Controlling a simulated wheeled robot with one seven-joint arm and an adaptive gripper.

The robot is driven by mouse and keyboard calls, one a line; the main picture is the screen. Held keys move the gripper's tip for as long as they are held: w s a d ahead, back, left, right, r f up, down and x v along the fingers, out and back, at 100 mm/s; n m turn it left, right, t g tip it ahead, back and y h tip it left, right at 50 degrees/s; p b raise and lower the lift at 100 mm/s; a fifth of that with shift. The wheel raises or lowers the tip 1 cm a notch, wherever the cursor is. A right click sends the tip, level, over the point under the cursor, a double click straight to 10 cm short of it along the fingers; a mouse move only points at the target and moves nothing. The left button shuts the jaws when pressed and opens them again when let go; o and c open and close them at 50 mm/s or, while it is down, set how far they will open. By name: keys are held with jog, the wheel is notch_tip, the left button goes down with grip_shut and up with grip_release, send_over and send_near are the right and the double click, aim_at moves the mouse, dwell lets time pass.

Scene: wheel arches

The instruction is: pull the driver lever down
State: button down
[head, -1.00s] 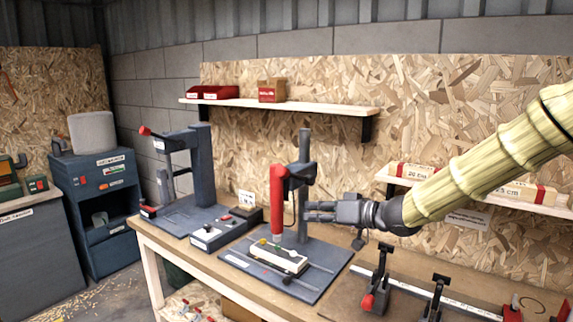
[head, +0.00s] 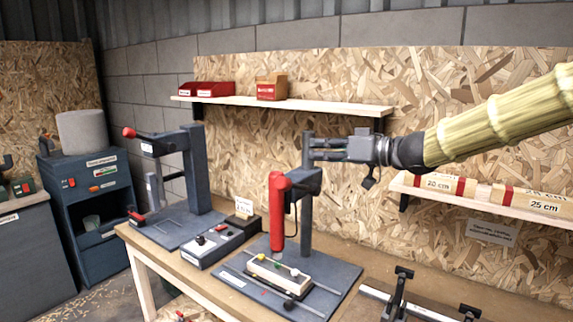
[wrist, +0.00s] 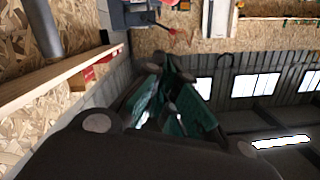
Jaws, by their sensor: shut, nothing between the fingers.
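A red upright driver (head: 277,215) hangs from a dark bracket on a stand with a grey column (head: 306,225). Its tip is above a pale block (head: 278,275) on the stand's dark base plate (head: 335,275). I cannot make out a separate lever on this driver. The left machine (head: 192,165) has a lever with a red knob (head: 129,132), pointing up and left. My gripper (head: 312,147) is shut and empty near the column's top, above the driver's bracket. In the wrist view its teal-padded fingers (wrist: 172,100) are together with nothing between them.
A wooden shelf (head: 290,104) with red bins and a cardboard box (head: 271,88) runs along the wall behind my gripper. A lower shelf (head: 480,208) at right holds labelled wooden bars. A control box (head: 215,243) stands left of the driver stand.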

jog(key=w+a+f, duration=0.1)
jog(key=a, duration=0.1)
jog(key=w+a+f+p, duration=0.1)
jog(key=w+a+f, duration=0.1)
jog(key=a, duration=0.1)
jog(key=w+a+f+p, duration=0.1)
jog(key=w+a, duration=0.1)
jog(key=shift+a+f, duration=0.25)
jog(key=shift+a, duration=0.05)
jog(key=shift+s+d+f, duration=0.15)
jog(key=shift+f, duration=0.1)
jog(key=shift+s+f, duration=0.15)
jog(key=shift+f, duration=0.1)
